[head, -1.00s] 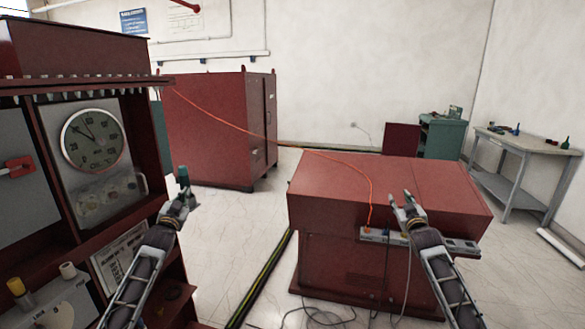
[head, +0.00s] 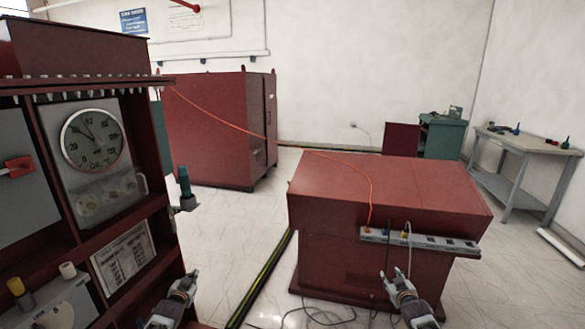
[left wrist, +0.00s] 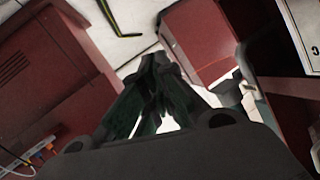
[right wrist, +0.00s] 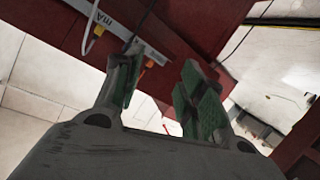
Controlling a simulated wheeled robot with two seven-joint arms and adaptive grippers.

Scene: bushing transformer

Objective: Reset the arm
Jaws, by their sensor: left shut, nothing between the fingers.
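My left gripper (head: 190,279) is low beside the red gauge cabinet (head: 160,262), below a small teal cylinder (head: 184,182) that stands upright on a bracket at the cabinet's side. In the left wrist view its fingers (left wrist: 158,62) are together with nothing between them. My right gripper (head: 397,275) is low in front of the red box (head: 340,190), below its grey terminal strip (head: 425,241). In the right wrist view its fingers (right wrist: 163,70) are apart and the gap is empty.
The cabinet carries a round dial (head: 92,139) and knobs close on the left. Loose cables (head: 320,314) hang and lie by the red box. A tall red cabinet (head: 210,130) and grey table (head: 530,143) stand further back. Floor (head: 235,225) shows between the near units.

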